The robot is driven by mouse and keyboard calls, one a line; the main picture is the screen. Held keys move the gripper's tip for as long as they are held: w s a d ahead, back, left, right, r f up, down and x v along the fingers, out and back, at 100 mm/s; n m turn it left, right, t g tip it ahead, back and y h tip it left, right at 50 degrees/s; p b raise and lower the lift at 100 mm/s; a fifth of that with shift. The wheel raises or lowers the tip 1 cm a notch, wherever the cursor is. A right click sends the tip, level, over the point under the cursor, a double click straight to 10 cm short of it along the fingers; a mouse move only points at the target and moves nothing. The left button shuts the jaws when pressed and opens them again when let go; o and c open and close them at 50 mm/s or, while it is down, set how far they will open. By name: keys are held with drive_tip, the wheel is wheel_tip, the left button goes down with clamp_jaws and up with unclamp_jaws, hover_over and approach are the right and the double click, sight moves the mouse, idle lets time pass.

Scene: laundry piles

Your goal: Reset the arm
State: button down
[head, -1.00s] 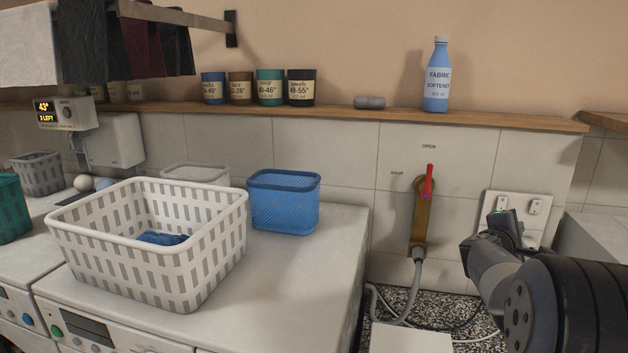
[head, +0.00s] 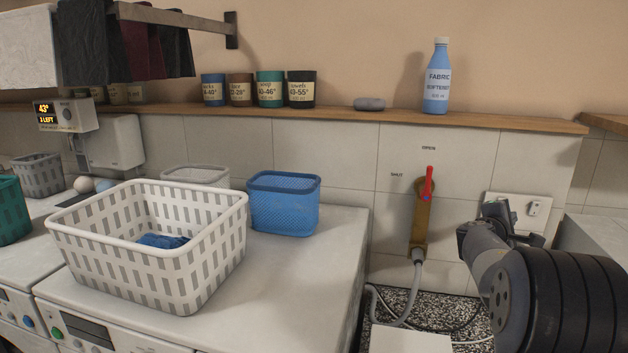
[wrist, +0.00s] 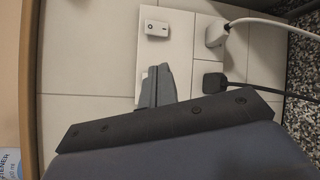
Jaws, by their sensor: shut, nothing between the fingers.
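My gripper (head: 492,214) is at the right of the head view, in front of the white switch plate on the tiled wall. In the wrist view its fingers (wrist: 157,86) are closed together with nothing between them. They hide part of the plate (wrist: 179,32). My arm reaches in from the lower right corner of the head view. The gripper stands apart from the red-handled valve (head: 425,185) to its left.
A white basket (head: 150,262) with blue cloth and a blue basket (head: 284,205) stand on the white machine top. A softener bottle (head: 437,78) and several labelled tins (head: 270,90) stand on the shelf (head: 340,112). Plugs and a cable (wrist: 216,33) show in the wrist view.

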drive_tip(key=p, duration=0.5)
drive_tip(key=shift+w+r, duration=0.25)
drive_tip(key=shift+r, duration=0.05)
